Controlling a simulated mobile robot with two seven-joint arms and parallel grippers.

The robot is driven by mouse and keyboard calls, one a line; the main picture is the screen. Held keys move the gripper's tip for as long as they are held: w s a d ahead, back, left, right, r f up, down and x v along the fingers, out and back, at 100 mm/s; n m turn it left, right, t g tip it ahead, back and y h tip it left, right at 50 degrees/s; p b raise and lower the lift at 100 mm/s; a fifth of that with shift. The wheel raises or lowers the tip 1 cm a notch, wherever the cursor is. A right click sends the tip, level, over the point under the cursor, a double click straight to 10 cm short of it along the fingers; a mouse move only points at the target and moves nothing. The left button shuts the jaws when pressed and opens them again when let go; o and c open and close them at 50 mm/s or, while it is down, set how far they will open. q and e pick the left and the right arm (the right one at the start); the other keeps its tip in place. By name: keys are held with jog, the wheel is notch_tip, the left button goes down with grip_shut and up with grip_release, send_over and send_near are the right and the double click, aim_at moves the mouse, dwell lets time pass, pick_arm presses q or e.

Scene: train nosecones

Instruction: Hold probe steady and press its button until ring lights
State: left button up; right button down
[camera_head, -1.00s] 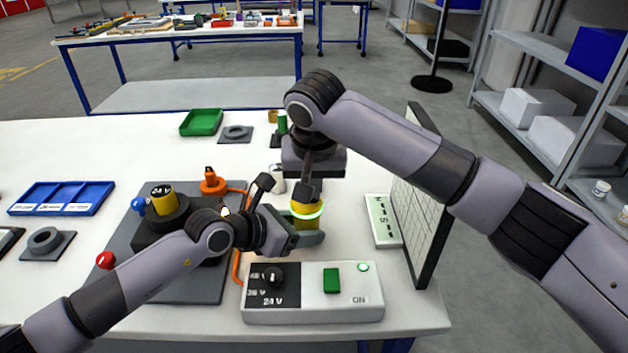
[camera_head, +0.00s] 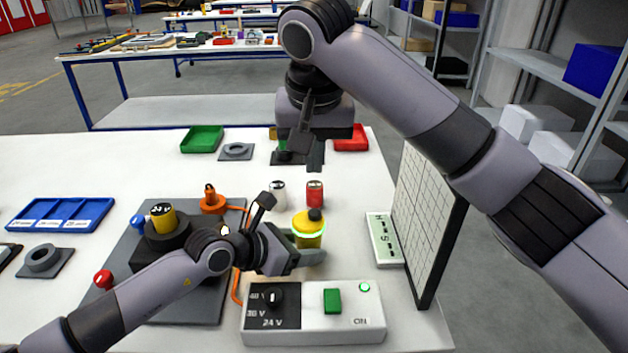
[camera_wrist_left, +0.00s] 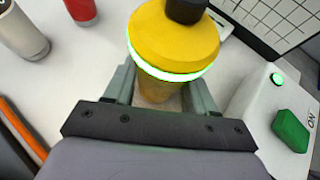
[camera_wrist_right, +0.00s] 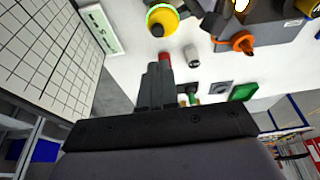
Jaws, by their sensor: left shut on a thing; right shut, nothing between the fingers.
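The yellow probe (camera_head: 308,228) stands upright, with a black button (camera_head: 315,214) on top and a green lit ring (camera_head: 311,235) around its body. My left gripper (camera_head: 300,258) is shut on the probe, one finger on each side, as the left wrist view shows (camera_wrist_left: 160,95). The probe's lower end is partly hidden by the gripper. My right gripper (camera_head: 308,160) is shut and empty, raised above and behind the probe, apart from it. The probe also shows at the top of the right wrist view (camera_wrist_right: 162,18).
A power box (camera_head: 313,325) with a green switch and lit lamp stands in front. A red-topped can (camera_head: 315,193) and a white can (camera_head: 278,193) stand behind the probe. A gridded board (camera_head: 425,225) rises at the right. A dark fixture plate (camera_head: 195,300) lies left.

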jog(key=shift+v, duration=1.2)
pick_arm(q)
jog(key=shift+a+f, duration=0.1)
jog(key=o, duration=0.9)
jog(key=v, duration=1.2)
jog(key=shift+s, duration=0.1)
